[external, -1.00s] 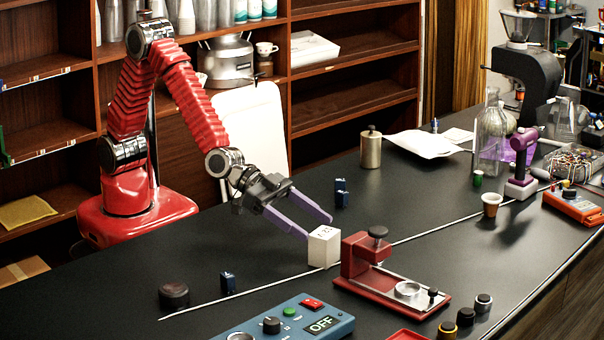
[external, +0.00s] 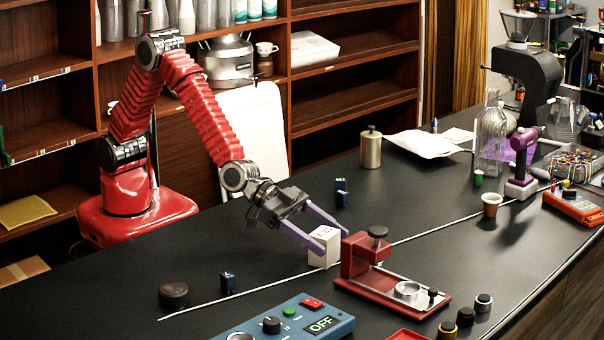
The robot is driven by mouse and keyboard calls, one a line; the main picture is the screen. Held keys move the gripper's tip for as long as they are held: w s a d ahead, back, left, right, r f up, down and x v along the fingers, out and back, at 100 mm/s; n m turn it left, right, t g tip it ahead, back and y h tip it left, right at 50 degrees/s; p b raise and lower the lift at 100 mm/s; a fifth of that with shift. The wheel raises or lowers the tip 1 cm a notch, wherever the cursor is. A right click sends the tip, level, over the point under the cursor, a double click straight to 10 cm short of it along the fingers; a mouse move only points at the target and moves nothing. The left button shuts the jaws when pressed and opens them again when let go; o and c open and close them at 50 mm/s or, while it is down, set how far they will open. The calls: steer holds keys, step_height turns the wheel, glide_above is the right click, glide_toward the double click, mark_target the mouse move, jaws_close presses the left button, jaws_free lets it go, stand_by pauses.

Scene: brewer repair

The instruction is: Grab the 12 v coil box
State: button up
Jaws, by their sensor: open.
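A small white box (external: 325,249) with faint dark marking stands on the black counter; the marking is too small to read surely, but it looks like the coil box. My gripper (external: 333,239) has two purple fingers that are open and reach down to the box. One finger lies at its near left side and the other passes by its far upper side, so the box appears to be between them. Whether either finger touches the box I cannot tell. The box sits upright on the counter.
A red press-like device (external: 375,270) stands close to the right of the box. A blue control unit (external: 290,320) reading OFF is in front. A thin white rod (external: 250,291) crosses the counter.

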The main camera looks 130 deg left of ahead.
steer(key=shift+c, duration=0.4)
steer(key=c, duration=1.2)
